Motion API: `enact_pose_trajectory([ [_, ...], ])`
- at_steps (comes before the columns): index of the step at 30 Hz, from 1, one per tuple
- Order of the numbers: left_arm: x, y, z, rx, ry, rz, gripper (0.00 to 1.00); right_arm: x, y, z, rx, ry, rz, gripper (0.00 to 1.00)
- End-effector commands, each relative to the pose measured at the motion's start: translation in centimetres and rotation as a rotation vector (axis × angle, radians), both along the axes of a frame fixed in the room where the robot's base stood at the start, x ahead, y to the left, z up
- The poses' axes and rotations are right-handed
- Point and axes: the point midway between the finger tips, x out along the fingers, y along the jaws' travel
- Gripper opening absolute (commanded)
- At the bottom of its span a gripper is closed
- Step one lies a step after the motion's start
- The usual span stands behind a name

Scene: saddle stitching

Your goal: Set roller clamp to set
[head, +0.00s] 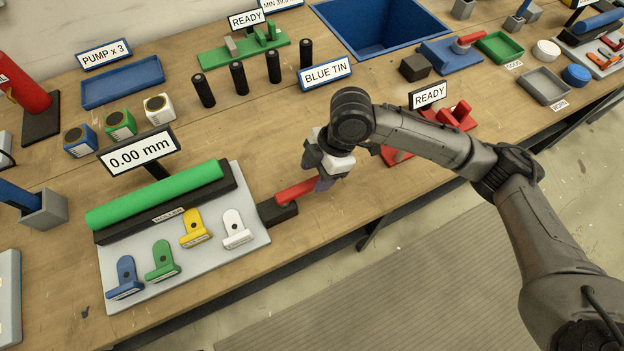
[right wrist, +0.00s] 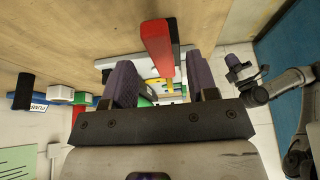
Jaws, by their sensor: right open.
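The roller clamp has a red lever (head: 296,192) on a dark block (head: 279,211) at the right end of the roller station (head: 200,264). The green roller (head: 155,195) lies in its black bed, and the sign (head: 139,150) reads 0.00 mm. My right gripper (head: 326,179) is open at the lever's outer end. In the right wrist view the red lever (right wrist: 157,46) shows between and beyond the open fingers (right wrist: 163,80); contact cannot be told. A dark arm at the right of that view appears to be my left one, with its small gripper (right wrist: 234,66) unclear.
Blue, green, yellow and white tabs (head: 237,229) lie on the station's plate in front of the roller. Several black pegs (head: 273,66) stand behind. A red fixture (head: 452,118) is beyond my right forearm. The table's front edge runs just below the clamp.

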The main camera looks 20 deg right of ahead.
Motion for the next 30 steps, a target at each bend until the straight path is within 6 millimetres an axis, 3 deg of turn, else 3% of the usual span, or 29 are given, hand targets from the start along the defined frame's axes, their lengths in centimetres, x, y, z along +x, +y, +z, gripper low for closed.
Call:
enact_pose_trajectory([
  [7, 0.0, 0.0, -0.5, 0.000, 0.000, 0.000, 0.00, 0.0, 0.9, -2.2, 0.000, 0.001, 0.000, 0.53],
  [20, 0.0, -0.3, -0.5, -0.012, 0.000, 0.009, 0.00, 0.0, 1.1, -2.7, -0.001, 0.000, 0.000, 0.53],
  [30, 0.0, -0.3, -0.5, -0.011, 0.000, 0.008, 0.00, 0.0, 1.1, -2.6, -0.001, 0.000, 0.000, 0.22],
])
